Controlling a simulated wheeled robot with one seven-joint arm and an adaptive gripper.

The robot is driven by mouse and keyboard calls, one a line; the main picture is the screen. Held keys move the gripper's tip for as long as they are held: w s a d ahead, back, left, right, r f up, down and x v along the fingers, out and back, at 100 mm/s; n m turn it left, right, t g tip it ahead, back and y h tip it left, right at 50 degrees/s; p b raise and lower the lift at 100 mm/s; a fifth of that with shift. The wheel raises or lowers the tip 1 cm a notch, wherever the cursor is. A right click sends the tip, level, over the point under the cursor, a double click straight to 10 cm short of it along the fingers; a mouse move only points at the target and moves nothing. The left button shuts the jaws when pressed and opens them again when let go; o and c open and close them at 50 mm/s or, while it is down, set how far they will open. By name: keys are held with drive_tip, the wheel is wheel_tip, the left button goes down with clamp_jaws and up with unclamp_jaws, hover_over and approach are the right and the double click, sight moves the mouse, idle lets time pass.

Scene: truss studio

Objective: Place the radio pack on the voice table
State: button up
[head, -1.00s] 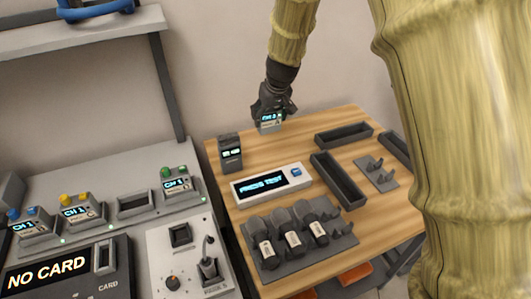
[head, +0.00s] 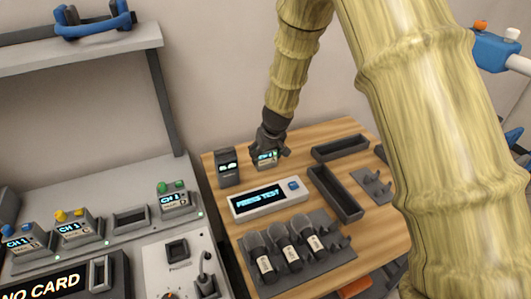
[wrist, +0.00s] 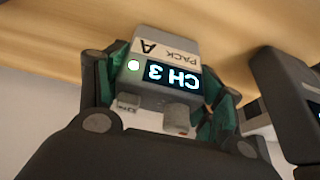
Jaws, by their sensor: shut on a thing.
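The radio pack (head: 265,158) is a small grey box with a lit screen. In the wrist view the pack (wrist: 160,62) reads "CH 3" and "PACK A", upside down, with a green light beside the screen. My gripper (head: 269,147) is shut on it from above, with a finger on each side. The voice table (head: 350,228) is the wooden table below; the pack is at or just above its top behind the display box, and I cannot tell whether it touches. The wood (wrist: 235,25) also shows in the wrist view.
A dark device (head: 228,169) stands close left of the pack. In front are a "PRESS TEST" display box (head: 245,207) and a rack with several microphones (head: 288,247). Black trays (head: 340,147) lie to the right. The grey dock desk (head: 130,245) holds other packs.

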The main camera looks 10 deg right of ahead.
drive_tip(key=shift+r, duration=0.1)
drive_tip(key=o, duration=1.1)
drive_tip(key=shift+s+r, duration=0.15)
drive_tip(key=shift+r, duration=0.3)
drive_tip(key=v, duration=1.1)
drive_tip(key=shift+s, duration=0.1)
